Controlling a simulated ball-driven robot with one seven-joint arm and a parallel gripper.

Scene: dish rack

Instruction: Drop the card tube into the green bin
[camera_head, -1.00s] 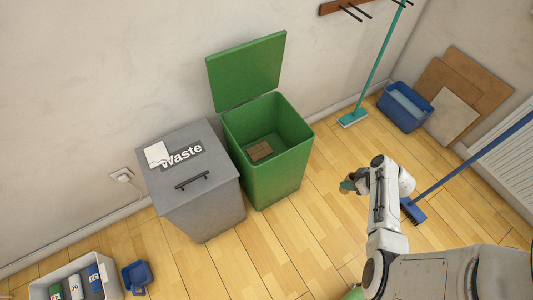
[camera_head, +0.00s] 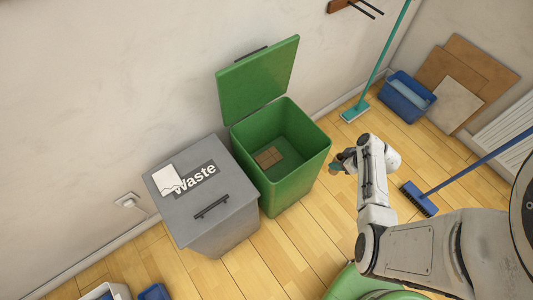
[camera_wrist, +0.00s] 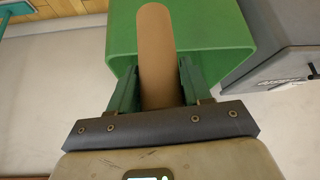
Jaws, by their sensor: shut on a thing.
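The green bin (camera_head: 318,150) stands open against the wall, its lid (camera_head: 258,80) tipped up behind it. A piece of brown cardboard (camera_head: 268,157) lies on its floor. My gripper (camera_head: 337,163) is just right of the bin in the head view, partly hidden by my arm. In the wrist view my gripper (camera_wrist: 158,82) has its green fingers on both sides of the brown card tube (camera_wrist: 155,45) and is shut on it. The tube points away from the palm, with the green bin (camera_wrist: 220,30) behind it.
A grey waste bin (camera_head: 212,205) with a closed lid stands left of the green one. A teal mop (camera_head: 355,112), a blue tub (camera_head: 406,97), leaning boards (camera_head: 470,80) and a blue broom (camera_head: 420,198) are at the right. Floor shows between bin and broom.

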